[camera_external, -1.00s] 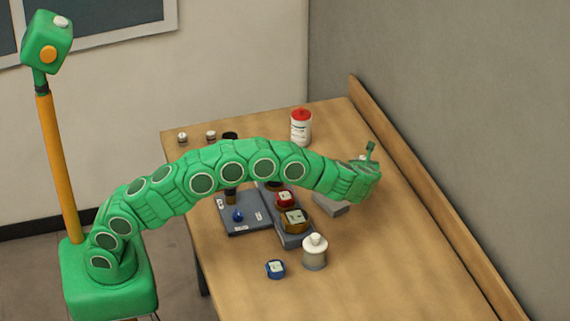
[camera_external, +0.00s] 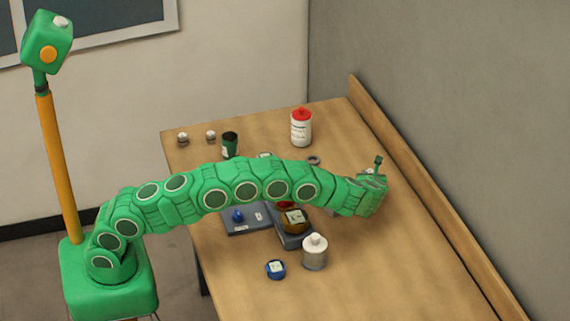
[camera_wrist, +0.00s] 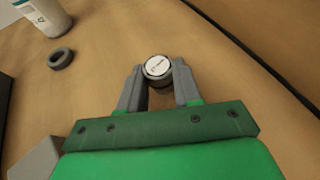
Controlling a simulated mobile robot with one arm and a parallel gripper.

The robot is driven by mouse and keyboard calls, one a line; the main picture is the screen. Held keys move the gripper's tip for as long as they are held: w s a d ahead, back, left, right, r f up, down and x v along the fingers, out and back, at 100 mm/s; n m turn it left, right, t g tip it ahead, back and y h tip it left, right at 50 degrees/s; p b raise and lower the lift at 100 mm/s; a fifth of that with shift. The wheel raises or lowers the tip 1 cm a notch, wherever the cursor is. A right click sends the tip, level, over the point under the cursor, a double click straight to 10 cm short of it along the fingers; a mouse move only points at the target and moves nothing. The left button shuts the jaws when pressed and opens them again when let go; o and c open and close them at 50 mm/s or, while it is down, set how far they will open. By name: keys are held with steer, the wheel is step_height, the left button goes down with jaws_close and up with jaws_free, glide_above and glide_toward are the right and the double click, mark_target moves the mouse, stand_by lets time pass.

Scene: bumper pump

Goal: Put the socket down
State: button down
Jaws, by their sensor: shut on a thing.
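The socket (camera_wrist: 158,70) is a short grey cylinder with a white labelled top, seen in the wrist view. My gripper (camera_wrist: 158,84) is shut on it, with one grey finger on each side. The socket looks upright, over or on the wooden table; I cannot tell whether it touches the top. In the external view my gripper (camera_external: 374,184) is at the right side of the table, near the wooden back rail, and the socket is hidden there.
A red-capped white bottle (camera_external: 301,128) and a grey ring (camera_external: 313,160) stand toward the back; the ring also shows in the wrist view (camera_wrist: 61,58). A grey block (camera_wrist: 36,160) lies close by. A white-capped bottle (camera_external: 315,252) and blue-rimmed item (camera_external: 275,269) are in front. The right front is clear.

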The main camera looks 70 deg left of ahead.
steer(key=shift+f, duration=0.3)
steer(key=shift+f, duration=0.1)
steer(key=c, duration=0.8)
jaws_free()
steer(key=shift+s+d+r, duration=0.1)
steer(key=shift+d+r, duration=0.15)
steer(key=shift+d, duration=0.05)
steer(key=v, duration=1.1)
steer(key=shift+s+d+r, duration=0.1)
steer(key=shift+d, duration=0.05)
